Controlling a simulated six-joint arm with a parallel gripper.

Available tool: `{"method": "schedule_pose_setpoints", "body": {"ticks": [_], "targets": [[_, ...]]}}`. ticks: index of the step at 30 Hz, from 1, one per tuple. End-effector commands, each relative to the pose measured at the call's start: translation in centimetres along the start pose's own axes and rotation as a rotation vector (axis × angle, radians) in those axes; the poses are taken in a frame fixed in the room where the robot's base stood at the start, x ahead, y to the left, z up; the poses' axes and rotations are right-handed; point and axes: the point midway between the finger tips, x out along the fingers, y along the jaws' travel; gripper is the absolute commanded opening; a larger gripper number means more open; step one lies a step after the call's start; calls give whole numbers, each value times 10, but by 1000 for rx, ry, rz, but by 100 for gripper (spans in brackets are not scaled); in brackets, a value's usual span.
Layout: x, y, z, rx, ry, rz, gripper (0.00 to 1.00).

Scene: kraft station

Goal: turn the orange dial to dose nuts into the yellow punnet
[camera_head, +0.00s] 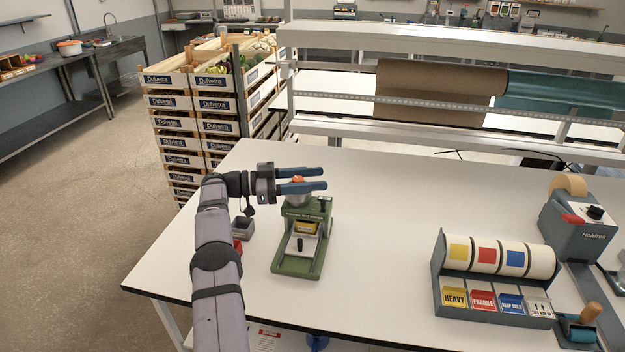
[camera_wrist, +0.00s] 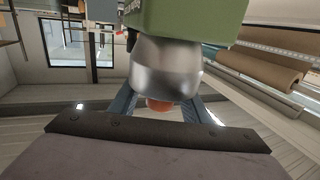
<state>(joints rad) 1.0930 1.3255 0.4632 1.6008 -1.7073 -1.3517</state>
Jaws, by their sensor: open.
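A green nut dispenser (camera_head: 290,264) stands on the white table. A silvery metal hopper sits at its top, also seen large in the wrist view (camera_wrist: 165,68). The orange dial (camera_head: 298,179) is on top of the hopper, and it shows in the wrist view (camera_wrist: 159,104) beyond the metal. The yellow punnet (camera_head: 306,227) sits inside the dispenser's lower opening, partly hidden. My gripper (camera_head: 300,180) is level at the dial's height. Its two blue fingers are open, one on each side of the dial. I cannot tell whether they touch it. Whether nuts are in the punnet cannot be seen.
A small grey container (camera_head: 243,229) and a red item stand left of the dispenser, beside my arm. A label rack (camera_head: 492,300) and a tape machine (camera_head: 577,228) are at the right. Stacked crates (camera_head: 208,110) stand behind. The table's middle is clear.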

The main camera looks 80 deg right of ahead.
Motion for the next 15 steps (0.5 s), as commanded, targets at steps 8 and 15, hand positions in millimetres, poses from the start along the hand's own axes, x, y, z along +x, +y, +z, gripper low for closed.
{"method": "schedule_pose_setpoints", "body": {"ticks": [8,15], "targets": [[0,0,-26,6,-1,0,43],[0,0,-74,4,0,0,43]]}}
